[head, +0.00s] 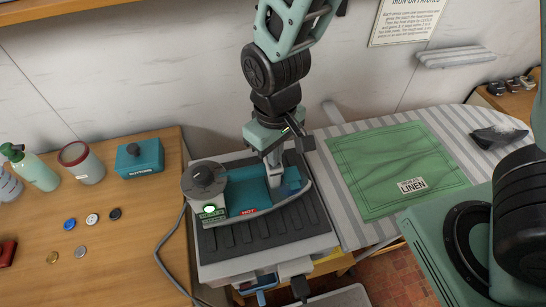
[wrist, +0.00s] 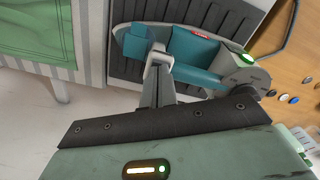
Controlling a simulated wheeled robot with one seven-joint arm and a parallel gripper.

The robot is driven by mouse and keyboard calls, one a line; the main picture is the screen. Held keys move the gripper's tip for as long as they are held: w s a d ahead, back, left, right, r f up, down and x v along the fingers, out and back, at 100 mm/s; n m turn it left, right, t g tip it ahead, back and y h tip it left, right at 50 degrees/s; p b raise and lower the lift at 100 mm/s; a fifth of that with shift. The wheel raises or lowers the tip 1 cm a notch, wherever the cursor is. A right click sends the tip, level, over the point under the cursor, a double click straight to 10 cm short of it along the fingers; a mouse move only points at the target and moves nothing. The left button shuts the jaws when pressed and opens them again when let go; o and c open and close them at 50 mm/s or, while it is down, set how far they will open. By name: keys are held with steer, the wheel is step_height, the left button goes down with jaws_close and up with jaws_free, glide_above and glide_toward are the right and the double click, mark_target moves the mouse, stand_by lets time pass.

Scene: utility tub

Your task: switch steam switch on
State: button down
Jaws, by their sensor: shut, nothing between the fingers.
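A teal iron (head: 245,190) lies on a dark ribbed stand (head: 265,234), with a red HOT label (head: 248,212) on its side. At its left end is a grey dial (head: 204,176) with a lit green light (head: 209,209) and small labels below. I cannot make out which part is the steam switch. My gripper (head: 273,174) is shut and empty, pointing down over the iron's right part; I cannot tell whether it touches. In the wrist view, the shut fingertips (wrist: 158,62) overlap the iron (wrist: 195,52), and the green light (wrist: 246,58) shows at right.
On the wooden table left stand a teal button box (head: 139,158), a grey can (head: 82,164), a green bottle (head: 34,168) and several loose buttons. Right is a striped ironing board (head: 340,210) with a green cloth (head: 395,165). A cord (head: 165,250) runs down left of the stand.

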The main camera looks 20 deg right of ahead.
steer(key=shift+f, duration=0.25)
step_height(320, 180, up, 7)
steer(key=p, duration=0.6)
steer(key=shift+r, duration=0.1)
stand_by(0.4)
stand_by(0.4)
steer(key=shift+s+f+b, duration=0.2)
steer(key=shift+s+b, duration=0.1)
steer(key=shift+b, duration=0.1)
steer(key=s+d+r+n+b, duration=0.1)
steer(key=s+d+b, duration=0.3)
steer(key=s+b, duration=0.6)
steer(key=shift+s+r+n+y, duration=0.15)
steer(key=shift+s+n+y, duration=0.2)
steer(key=shift+s, duration=0.4)
